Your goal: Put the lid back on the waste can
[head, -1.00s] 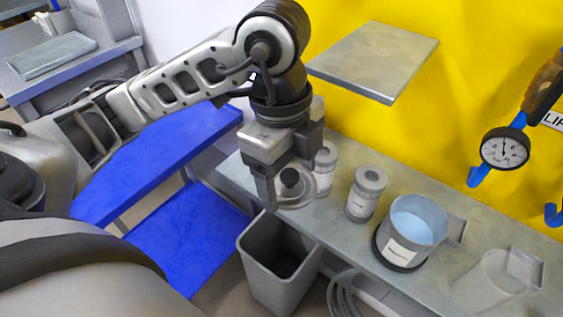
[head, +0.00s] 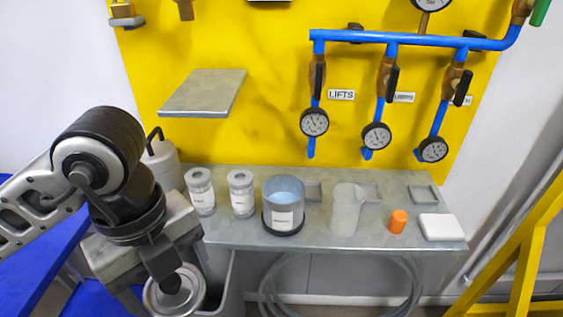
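The lid (head: 187,299) is a round grey metal disc with a dark knob (head: 170,283). It shows at the lower left, at the fingers of my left gripper (head: 168,272). The gripper points down and appears shut on the knob, holding the lid off the counter; the finger in front partly hides the contact. The grey waste can (head: 234,288) stands open on the floor before the counter's left end. The lid overlaps its left part in the picture, and the picture's lower edge cuts the can off. My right gripper is out of view.
The counter (head: 330,236) carries two labelled canisters (head: 201,192), a pot of blue liquid (head: 284,200), a clear beaker (head: 346,210), an orange cap (head: 398,221) and a white block (head: 440,227). A coiled hose (head: 400,275) hangs below. A yellow frame (head: 530,260) stands at right.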

